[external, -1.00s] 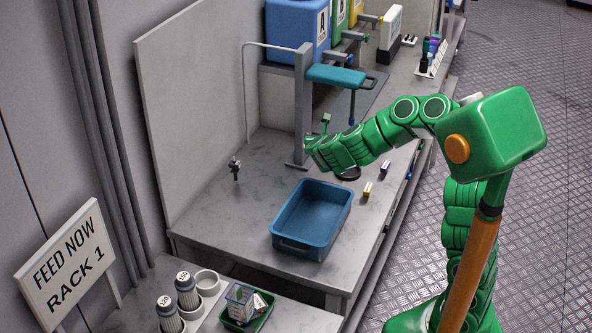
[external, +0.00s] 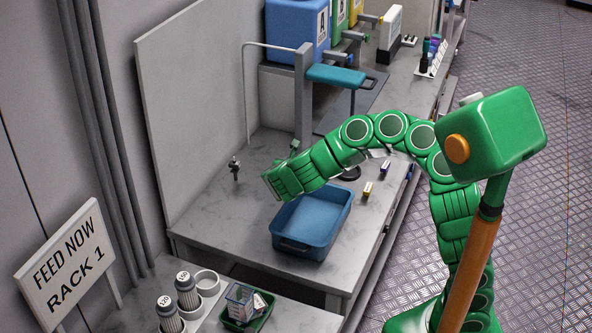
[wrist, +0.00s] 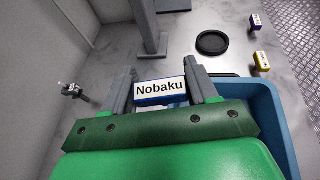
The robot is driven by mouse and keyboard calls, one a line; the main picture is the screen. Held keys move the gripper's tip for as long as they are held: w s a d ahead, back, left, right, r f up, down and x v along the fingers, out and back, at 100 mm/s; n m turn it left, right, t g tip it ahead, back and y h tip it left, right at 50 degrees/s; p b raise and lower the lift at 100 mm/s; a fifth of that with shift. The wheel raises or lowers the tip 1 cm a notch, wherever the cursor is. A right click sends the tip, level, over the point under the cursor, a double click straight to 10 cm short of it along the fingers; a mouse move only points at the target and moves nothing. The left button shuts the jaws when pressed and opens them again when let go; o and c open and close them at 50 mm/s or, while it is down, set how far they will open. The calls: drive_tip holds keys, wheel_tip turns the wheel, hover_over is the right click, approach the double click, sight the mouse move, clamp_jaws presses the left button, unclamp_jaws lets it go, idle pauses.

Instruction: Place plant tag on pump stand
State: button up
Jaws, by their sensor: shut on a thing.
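The plant tag (wrist: 160,91), a small white and blue block lettered "Nobaku", is between the two grey fingers of my gripper (wrist: 162,82) in the wrist view. My gripper is shut on it and holds it above the worktop. In the external view my gripper end (external: 283,182) is over the worktop, by the far left corner of the blue tub; the tag is hidden there. A grey post with a teal arm (external: 336,76), seemingly the pump stand, stands behind; its foot (wrist: 150,45) shows ahead of my gripper, apart from the tag.
The blue tub (external: 290,244) lies below and to the right of my gripper. A black disc (wrist: 212,42) and yellow (wrist: 262,60) and purple (wrist: 256,19) blocks lie on the worktop. A small dark fitting (external: 235,168) stands at left. The worktop between is clear.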

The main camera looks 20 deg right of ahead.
drive_tip(key=s+a+f+m+g+h, duration=0.2)
drive_tip(key=s+a, duration=0.5)
drive_tip(key=s, duration=0.4)
hover_over(255, 215)
drive_tip(key=shift+s+d+f, duration=0.1)
drive_tip(key=shift+s+f, duration=0.05)
drive_tip(key=shift+f, duration=2.1)
drive_tip(key=shift+s+f, duration=0.15)
drive_tip(key=shift+f, duration=2.05)
drive_tip(key=shift+w+f, duration=0.2)
drive_tip(key=shift+w+a+f, duration=0.1)
drive_tip(key=shift+a+f, duration=0.1)
drive_tip(key=shift+f, duration=1.4)
drive_tip(key=shift+f, duration=0.15)
drive_tip(key=o, duration=1)
